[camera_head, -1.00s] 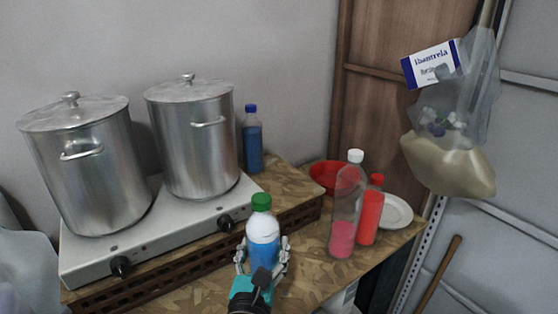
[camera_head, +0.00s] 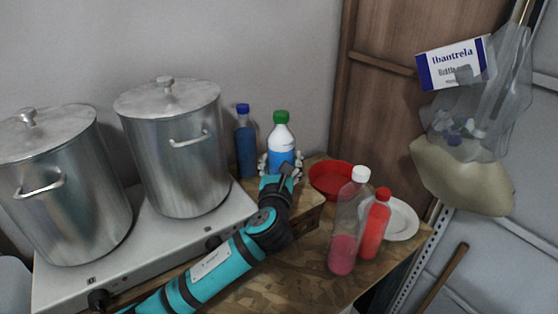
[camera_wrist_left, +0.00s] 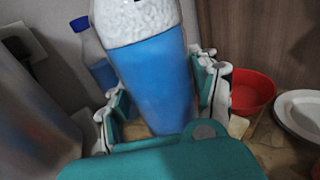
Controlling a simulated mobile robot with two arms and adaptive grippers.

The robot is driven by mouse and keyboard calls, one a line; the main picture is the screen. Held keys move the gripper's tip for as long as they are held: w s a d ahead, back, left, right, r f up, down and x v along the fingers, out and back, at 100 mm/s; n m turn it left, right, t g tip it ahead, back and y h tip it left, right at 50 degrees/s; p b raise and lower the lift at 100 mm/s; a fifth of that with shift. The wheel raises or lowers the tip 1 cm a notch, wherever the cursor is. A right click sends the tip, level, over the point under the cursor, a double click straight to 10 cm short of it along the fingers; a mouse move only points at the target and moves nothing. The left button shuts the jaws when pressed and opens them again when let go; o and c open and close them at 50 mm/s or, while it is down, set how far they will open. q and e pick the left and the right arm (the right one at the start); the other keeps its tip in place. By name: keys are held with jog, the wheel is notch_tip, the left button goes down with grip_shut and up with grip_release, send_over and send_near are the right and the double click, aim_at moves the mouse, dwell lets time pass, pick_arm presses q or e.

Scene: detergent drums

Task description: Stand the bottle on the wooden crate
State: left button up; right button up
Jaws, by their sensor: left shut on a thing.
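The bottle (camera_head: 281,137) has a green cap, a white upper part and blue contents. The left wrist view shows the held bottle (camera_wrist_left: 155,80) between the fingers. Its base is hidden by my gripper, so I cannot tell whether it touches the crate. My right gripper is not in view.
The blue bottle (camera_head: 245,145) stands close left of the held one. Steel pots (camera_head: 172,150) stand on a white stove (camera_head: 150,240). A red bowl (camera_head: 331,180), a pink bottle (camera_head: 343,250), a red bottle (camera_head: 374,228) and a white plate (camera_head: 405,220) are to the right.

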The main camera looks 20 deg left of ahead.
pick_arm(q)
jog(key=w+f, duration=0.1)
jog(key=w+a+f+p, duration=0.1)
jog(key=w, duration=0.1)
jog(key=w+f, duration=0.1)
jog(key=shift+w+a+f, duration=0.15)
jog(key=shift+a+f, duration=0.2)
jog(key=shift+f, duration=0.05)
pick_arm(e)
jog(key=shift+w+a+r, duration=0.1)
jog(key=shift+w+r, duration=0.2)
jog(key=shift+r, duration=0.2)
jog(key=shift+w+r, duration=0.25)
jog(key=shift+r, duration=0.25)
pick_arm(q)
jog(key=shift+f, duration=0.15)
jog(key=o, duration=1.6)
jog(key=shift+f, duration=0.1)
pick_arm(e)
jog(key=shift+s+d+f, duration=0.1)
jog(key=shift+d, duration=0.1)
